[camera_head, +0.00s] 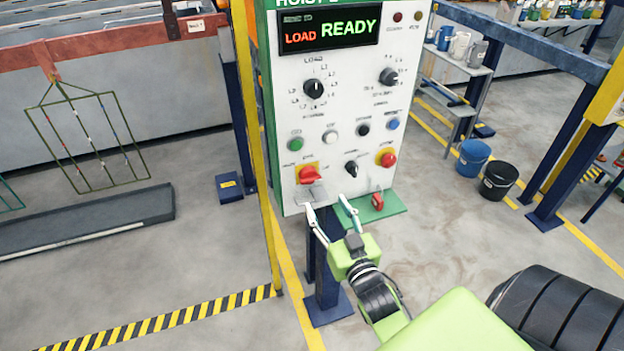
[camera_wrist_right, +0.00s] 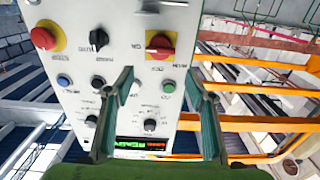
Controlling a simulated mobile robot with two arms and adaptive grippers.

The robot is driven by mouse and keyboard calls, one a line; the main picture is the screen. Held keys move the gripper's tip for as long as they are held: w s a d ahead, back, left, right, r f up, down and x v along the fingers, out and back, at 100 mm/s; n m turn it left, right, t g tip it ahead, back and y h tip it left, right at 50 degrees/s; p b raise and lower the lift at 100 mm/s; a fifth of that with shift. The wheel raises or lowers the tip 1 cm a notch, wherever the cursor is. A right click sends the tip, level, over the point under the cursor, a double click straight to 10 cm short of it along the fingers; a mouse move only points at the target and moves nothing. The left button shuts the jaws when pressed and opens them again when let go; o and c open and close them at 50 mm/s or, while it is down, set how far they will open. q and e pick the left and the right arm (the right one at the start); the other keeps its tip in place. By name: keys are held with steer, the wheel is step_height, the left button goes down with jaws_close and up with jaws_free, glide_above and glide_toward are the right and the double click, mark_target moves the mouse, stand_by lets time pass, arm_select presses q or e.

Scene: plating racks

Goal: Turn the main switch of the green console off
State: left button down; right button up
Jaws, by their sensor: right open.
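The green-edged console (camera_head: 350,120) has a pale front panel with dials and buttons. Its main switch is a red rotary handle (camera_head: 309,175) on a yellow plate at the panel's lower left. In the right wrist view, which is upside down, the red handle (camera_wrist_right: 160,45) lies roughly crosswise. My right gripper (camera_head: 326,204) is open and empty, just below the switch in the head view. In the wrist view its fingers (camera_wrist_right: 163,82) spread to both sides of the switch's line, apart from the handle. My left gripper is not in view.
A red emergency button (camera_head: 388,159) sits at the panel's lower right, with a black knob (camera_head: 351,168) between. A red tag-like piece (camera_head: 377,201) hangs below. The display (camera_head: 329,30) reads LOAD READY. A yellow post (camera_head: 262,150) stands close left of the console.

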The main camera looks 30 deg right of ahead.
mark_target(312, 180)
steer(key=p+x, duration=0.1)
steer(key=x, duration=0.8)
steer(key=shift+w, duration=0.3)
steer(key=shift+p+x, duration=0.35)
steer(key=shift+x, duration=0.45)
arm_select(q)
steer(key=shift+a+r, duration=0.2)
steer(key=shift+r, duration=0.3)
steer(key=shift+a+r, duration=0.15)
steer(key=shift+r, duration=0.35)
arm_select(e)
steer(key=c, duration=0.9)
